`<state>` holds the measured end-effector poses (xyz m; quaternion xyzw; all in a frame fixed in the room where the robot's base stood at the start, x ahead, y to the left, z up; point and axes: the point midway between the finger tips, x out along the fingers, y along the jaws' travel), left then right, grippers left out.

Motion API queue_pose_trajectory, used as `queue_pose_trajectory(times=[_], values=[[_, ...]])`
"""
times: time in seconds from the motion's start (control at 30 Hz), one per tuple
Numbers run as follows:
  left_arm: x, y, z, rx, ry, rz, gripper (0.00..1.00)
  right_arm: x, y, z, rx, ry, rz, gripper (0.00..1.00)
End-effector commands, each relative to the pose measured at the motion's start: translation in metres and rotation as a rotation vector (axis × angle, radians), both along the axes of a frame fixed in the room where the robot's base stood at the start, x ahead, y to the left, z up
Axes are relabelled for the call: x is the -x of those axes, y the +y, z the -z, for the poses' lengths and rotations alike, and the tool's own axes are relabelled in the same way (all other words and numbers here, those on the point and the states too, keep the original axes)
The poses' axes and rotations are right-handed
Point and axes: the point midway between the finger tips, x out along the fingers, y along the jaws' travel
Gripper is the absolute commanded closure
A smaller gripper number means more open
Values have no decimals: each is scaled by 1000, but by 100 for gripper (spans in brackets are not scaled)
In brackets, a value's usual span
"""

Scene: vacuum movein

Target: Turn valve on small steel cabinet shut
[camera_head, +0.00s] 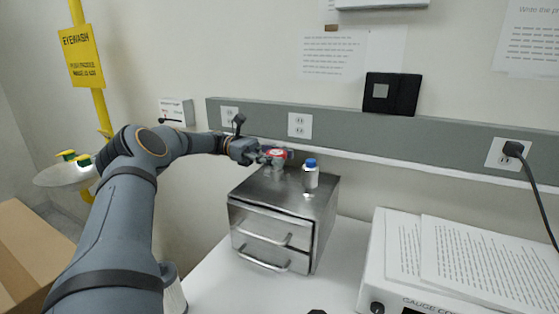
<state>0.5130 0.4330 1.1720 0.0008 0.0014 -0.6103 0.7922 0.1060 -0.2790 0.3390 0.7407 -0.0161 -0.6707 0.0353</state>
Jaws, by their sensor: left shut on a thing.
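A small steel cabinet (272,245) with two drawers and bar handles stands on the white bench. My left gripper (266,156) reaches in from the left and is shut on the valve. The fingers hide part of the valve, so its exact turn position cannot be told. My right gripper does not show.
A small bottle with a blue cap (310,174) stands on the cabinet top, right of the valve. A gauge controller box (374,277) with papers on top is at the right. A grey outlet rail (345,131) runs along the wall behind. A yellow eyewash station (84,62) is at the far left.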

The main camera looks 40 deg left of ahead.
Motion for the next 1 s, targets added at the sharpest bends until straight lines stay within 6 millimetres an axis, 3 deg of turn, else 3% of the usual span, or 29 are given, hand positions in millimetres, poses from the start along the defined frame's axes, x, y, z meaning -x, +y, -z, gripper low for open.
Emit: queue_pose_trajectory(times=[0.17,0.2,0.37,0.73,1.0], values=[[-1,1,-3,2,-8,-6,84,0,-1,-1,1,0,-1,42],[-1,1,-3,2,-8,-6,47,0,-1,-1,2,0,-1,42],[0,1,-2,2,-5,-4,27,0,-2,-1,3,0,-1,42],[0,0,-8,1,-3,-2,27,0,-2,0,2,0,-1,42],[-1,1,-65,-1,-7,-4,27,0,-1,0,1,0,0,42]])
